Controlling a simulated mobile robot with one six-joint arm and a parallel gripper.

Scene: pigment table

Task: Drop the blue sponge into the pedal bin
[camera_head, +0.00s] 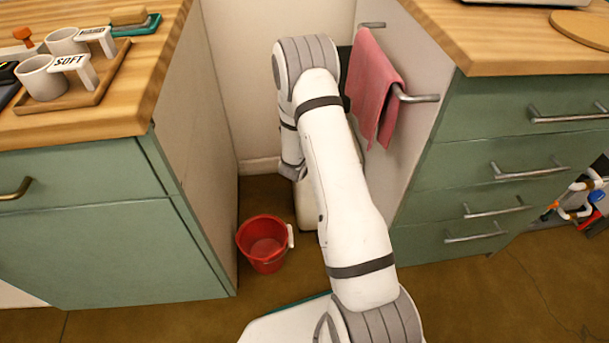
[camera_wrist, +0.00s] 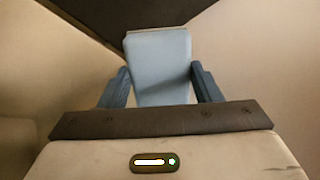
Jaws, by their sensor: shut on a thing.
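The light blue sponge (camera_wrist: 158,62) sits between the two dark blue fingers of my gripper (camera_wrist: 160,72) in the wrist view. My gripper is shut on it, and the sponge sticks out past the fingertips. In the head view my arm reaches into the gap between the two cabinets and bends down; the gripper and sponge are hidden there. A pale upright shape (camera_head: 306,208) shows low behind my arm and may be part of the pedal bin, but I cannot tell. The gripper's height over any bin opening is not clear.
A red bucket (camera_head: 265,243) stands on the floor left of my arm. A pink towel (camera_head: 372,85) hangs from a rail on the right cabinet's side (camera_head: 425,125). The left counter (camera_head: 130,85) holds mugs on a wooden tray (camera_head: 98,88). Cabinet sides bound the gap.

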